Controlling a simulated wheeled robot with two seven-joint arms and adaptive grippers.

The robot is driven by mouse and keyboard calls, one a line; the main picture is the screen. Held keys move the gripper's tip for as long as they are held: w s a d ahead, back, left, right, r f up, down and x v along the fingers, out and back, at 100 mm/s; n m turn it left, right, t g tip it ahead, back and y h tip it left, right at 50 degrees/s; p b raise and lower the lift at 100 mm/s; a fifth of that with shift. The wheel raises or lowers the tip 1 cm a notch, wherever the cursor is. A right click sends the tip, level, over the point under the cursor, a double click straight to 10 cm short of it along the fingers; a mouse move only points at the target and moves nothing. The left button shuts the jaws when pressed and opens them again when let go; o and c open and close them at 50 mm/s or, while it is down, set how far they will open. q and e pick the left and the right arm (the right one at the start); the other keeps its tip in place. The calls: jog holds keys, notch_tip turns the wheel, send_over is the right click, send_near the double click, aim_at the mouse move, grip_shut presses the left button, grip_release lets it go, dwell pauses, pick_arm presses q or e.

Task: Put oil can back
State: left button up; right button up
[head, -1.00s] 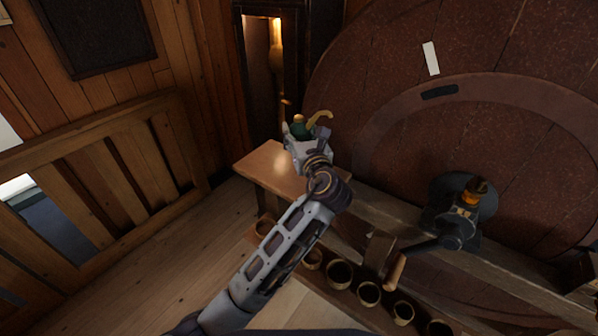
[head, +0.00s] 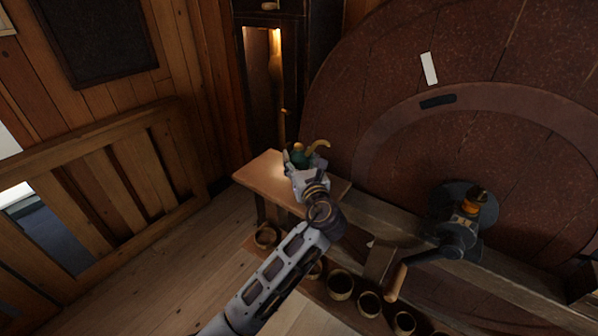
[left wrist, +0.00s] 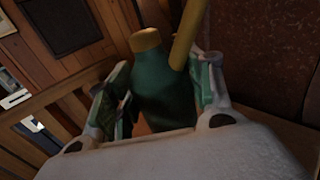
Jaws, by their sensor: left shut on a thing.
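The oil can is dark green with a brass cap and a curved brass spout. In the head view the oil can (head: 299,154) is at the small wooden shelf (head: 262,172), by its far side; I cannot tell whether its base touches the wood. My left gripper (head: 301,163) is shut on the can from the near side. In the left wrist view the can (left wrist: 165,90) stands between the two fingers (left wrist: 160,100), its base hidden by the gripper's body. My right gripper is not in view.
A lit, dark-framed cabinet (head: 262,80) stands behind the shelf. A large reddish wheel (head: 400,130) fills the right, with a crank handle (head: 397,282) before it. Several round cups (head: 340,284) line the lower ledge. A wooden railing (head: 100,185) is at left.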

pick_arm(q)
notch_tip(320, 180, down, 3)
jog(key=shift+f, duration=0.45)
jog(key=o, duration=1)
jog(key=shift+f, duration=0.1)
jog(key=shift+s, duration=0.15)
jog(key=b+v, duration=0.1)
jog(key=v, duration=0.9)
jog(key=shift+s+d, duration=0.15)
jog(key=shift+s, duration=0.1)
jog(key=shift+s+d, duration=0.1)
jog(key=shift+s, duration=0.5)
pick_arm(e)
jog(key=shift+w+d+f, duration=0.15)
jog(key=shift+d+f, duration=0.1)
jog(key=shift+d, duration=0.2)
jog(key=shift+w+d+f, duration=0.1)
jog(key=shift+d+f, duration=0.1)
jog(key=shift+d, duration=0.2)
